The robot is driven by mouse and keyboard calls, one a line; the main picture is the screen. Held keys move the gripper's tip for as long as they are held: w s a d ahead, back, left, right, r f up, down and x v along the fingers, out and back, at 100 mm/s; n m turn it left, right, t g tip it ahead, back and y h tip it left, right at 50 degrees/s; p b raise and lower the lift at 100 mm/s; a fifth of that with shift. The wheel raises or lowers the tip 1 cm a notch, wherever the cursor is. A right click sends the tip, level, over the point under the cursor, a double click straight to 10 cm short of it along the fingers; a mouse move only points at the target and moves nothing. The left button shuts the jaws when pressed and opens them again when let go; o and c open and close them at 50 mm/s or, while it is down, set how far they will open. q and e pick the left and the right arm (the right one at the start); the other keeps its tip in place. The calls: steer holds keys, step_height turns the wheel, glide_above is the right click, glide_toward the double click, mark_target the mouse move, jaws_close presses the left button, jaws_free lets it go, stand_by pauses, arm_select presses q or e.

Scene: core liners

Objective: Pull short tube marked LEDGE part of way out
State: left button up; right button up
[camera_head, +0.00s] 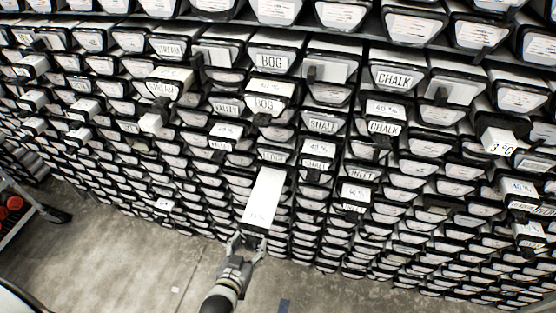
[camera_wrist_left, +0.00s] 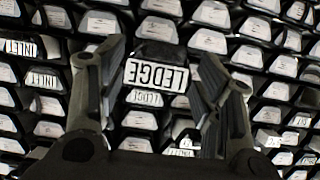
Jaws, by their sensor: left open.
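A long white tube (camera_head: 263,195) sticks well out of the rack in the head view, its front end close to my left gripper (camera_head: 247,240). In the left wrist view a white label reading LEDGE (camera_wrist_left: 157,76) shows upside down under a dark cap. It lies between the two spread fingers of the left gripper (camera_wrist_left: 163,75), with gaps on both sides. A second, smaller LEDGE label (camera_wrist_left: 145,97) shows just below it there. The left gripper is open. Whether the fingers reach past the tube's end is hard to tell. My right gripper is not in view.
Rows of black-framed tubes with white labels fill the rack, among them BOG (camera_head: 271,62) and CHALK (camera_head: 394,78). Several other white tubes stick out, one at the right (camera_head: 500,140). Grey floor (camera_head: 120,260) lies clear in front; a cart (camera_head: 20,215) stands at the left.

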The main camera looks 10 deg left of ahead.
arm_select(q)
steer(key=v, duration=1.2)
steer(key=s+d+f+m+g+h+b, duration=0.1)
steer(key=s+f+g+b, duration=0.2)
steer(key=f, duration=0.9)
steer(key=s+d+f+g+b, duration=0.1)
steer(key=s+f+g, duration=0.25)
steer(key=f, duration=0.85)
steer(key=s+a+f+m+g+y+b, duration=0.1)
steer(key=s+a+f+g, duration=0.5)
steer(key=s+f, duration=1.1)
steer(key=shift+s+a+f+b, duration=0.2)
steer(key=shift+a+f+b, duration=0.3)
steer(key=shift+a+b, duration=0.35)
